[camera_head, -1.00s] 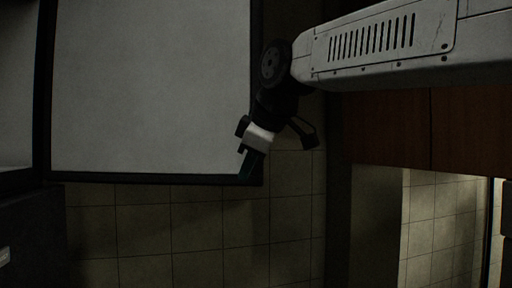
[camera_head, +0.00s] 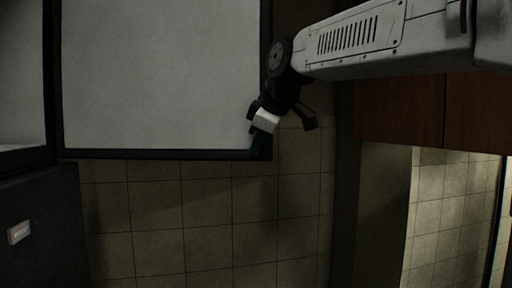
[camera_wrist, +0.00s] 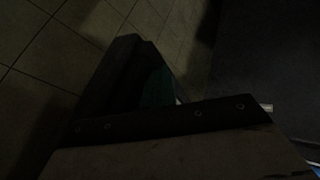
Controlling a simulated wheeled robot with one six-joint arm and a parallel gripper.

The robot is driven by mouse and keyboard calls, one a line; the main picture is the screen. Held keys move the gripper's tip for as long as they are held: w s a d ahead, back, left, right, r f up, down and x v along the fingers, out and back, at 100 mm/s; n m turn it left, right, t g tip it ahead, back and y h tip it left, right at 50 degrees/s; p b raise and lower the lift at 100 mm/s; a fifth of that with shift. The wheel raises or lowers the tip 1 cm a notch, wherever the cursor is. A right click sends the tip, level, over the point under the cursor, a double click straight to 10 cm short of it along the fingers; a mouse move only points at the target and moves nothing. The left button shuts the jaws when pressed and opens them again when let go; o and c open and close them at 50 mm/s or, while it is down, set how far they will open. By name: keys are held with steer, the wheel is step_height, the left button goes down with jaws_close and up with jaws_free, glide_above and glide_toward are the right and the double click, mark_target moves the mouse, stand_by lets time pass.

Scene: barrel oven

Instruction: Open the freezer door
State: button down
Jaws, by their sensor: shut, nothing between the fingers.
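The freezer door (camera_head: 160,80) appears as a pale grey panel with a dark frame in the head view. It stands swung out from the dark freezer body (camera_head: 40,215) at the left, with a pale interior (camera_head: 22,75) showing beyond the frame's left side. My gripper (camera_head: 258,146) is shut and empty at the door's lower right corner. In the dim wrist view, a teal fingertip (camera_wrist: 158,88) shows, partly hidden by a dark bar with bolts.
A tiled floor (camera_head: 205,225) lies clear below the door in the head view. Brown wooden panels (camera_head: 405,110) are at the right, with a brighter tiled area (camera_head: 450,205) below them. A small light label (camera_head: 19,232) is on the dark freezer body.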

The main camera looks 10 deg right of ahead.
steer(key=w+d+n+y, duration=0.1)
steer(key=w, duration=1.1)
steer(key=shift+w+d+n+g, duration=0.15)
steer(key=shift+d+n+g, duration=0.15)
steer(key=shift+f, duration=0.1)
steer(key=s+d+r+m, duration=0.1)
steer(key=s+d+r, duration=0.4)
steer(key=s+r, duration=0.3)
steer(key=s+d+f+m+g+h, duration=0.3)
steer(key=s+f+m, duration=0.45)
steer(key=f, duration=0.65)
steer(key=s+d+f+m, duration=0.2)
steer(key=s+d+f, duration=0.1)
steer(key=s+f, duration=0.4)
steer(key=s+d+f+m+g+h, duration=0.1)
steer(key=s+d+f+m, duration=0.2)
steer(key=s+f, duration=0.4)
steer(key=s+d+f+m, duration=0.2)
steer(key=s+d+f, duration=0.2)
steer(key=s, duration=1.3)
step_height(320, 180, down, 3)
steer(key=shift+s+d+r+m+g, duration=0.1)
steer(key=shift+s+d+m+g, duration=0.1)
steer(key=shift+s+m+g, duration=0.15)
